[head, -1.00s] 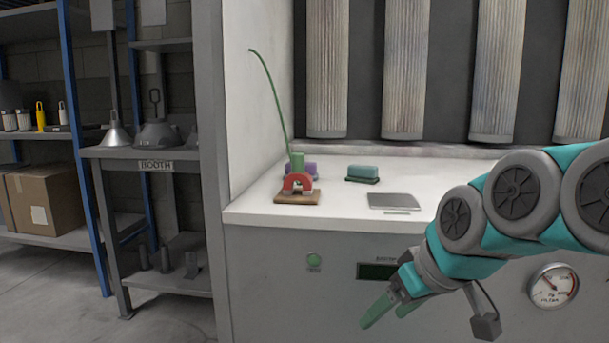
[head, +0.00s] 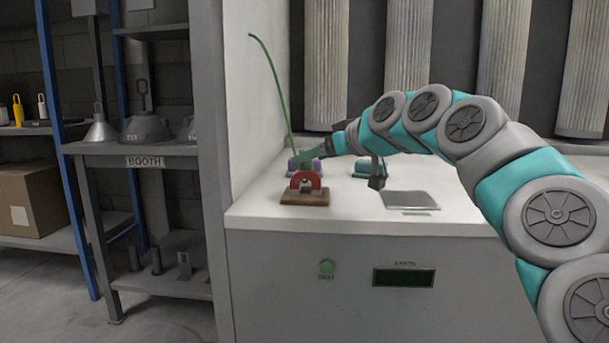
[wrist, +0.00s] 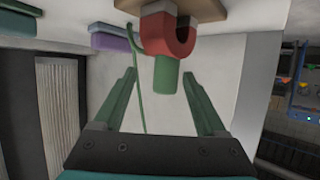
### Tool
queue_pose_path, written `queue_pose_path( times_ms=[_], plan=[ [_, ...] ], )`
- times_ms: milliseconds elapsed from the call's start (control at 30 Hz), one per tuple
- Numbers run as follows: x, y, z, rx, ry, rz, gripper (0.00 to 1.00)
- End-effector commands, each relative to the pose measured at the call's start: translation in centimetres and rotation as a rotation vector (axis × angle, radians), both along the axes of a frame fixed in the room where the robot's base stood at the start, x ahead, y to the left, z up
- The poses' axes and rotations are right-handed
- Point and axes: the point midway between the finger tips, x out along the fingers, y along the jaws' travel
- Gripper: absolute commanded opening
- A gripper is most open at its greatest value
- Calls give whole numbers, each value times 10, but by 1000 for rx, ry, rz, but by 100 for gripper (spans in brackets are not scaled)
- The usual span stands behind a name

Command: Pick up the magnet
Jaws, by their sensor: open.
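The red horseshoe magnet (head: 306,181) stands on a small wooden base (head: 305,199) at the left of the white counter. In the wrist view the magnet (wrist: 155,36) is at the top, with a green cylinder (wrist: 166,76) joined to it and pointing towards me. My gripper (head: 303,161) is open just behind and above the magnet in the head view. In the wrist view my gripper (wrist: 159,72) has its two green fingers apart, either side of the cylinder, with gaps on both sides. In the head view the gripper hides the cylinder.
A thin green cord (head: 272,80) rises beside the left wall. A purple block (head: 317,165) and a teal block (head: 362,167) lie behind the magnet. A grey plate (head: 411,200) lies to the right. Pleated filters (head: 404,70) hang behind the counter.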

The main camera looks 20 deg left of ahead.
Motion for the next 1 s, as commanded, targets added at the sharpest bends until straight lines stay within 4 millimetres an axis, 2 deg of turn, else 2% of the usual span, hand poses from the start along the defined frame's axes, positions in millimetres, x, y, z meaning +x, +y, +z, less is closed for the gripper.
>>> queue_pose_path(
  times_ms=[433, 833, 1000],
  plan=[
    [15, 42, -21, -2, 1, 2, 74],
    [19, 47, -23, 1, -1, 0, 74],
    [19, 47, -23, 0, 0, 0, 55]
  ],
)
